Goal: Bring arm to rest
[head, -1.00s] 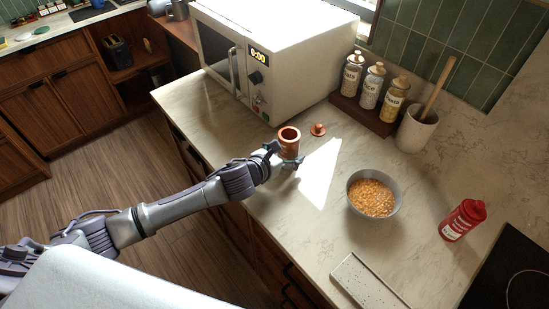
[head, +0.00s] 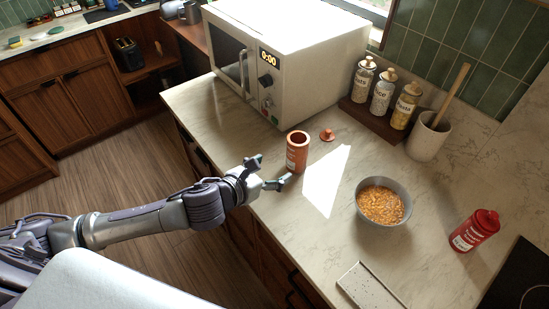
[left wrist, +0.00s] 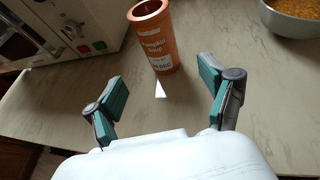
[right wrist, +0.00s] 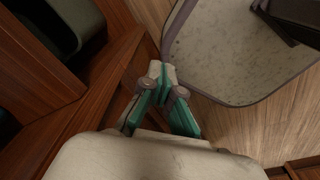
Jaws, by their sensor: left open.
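My left gripper (head: 271,172) is open and empty at the counter's front edge. Its two spread fingers show in the left wrist view (left wrist: 164,85). An open copper-orange can (head: 298,152) stands upright on the counter just beyond the fingertips, apart from them. Its label reads pumpkin soup in the left wrist view (left wrist: 152,40). My right gripper (right wrist: 161,72) shows only in the right wrist view, with its fingertips together and nothing seen between them.
A copper lid (head: 327,135) lies near a white microwave (head: 300,60). A grey bowl of orange food (head: 383,222), a red bottle (head: 474,231) and a pale tray (head: 368,288) are on the right of the counter (head: 290,225). Wooden cabinets stand near the right gripper (right wrist: 50,110).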

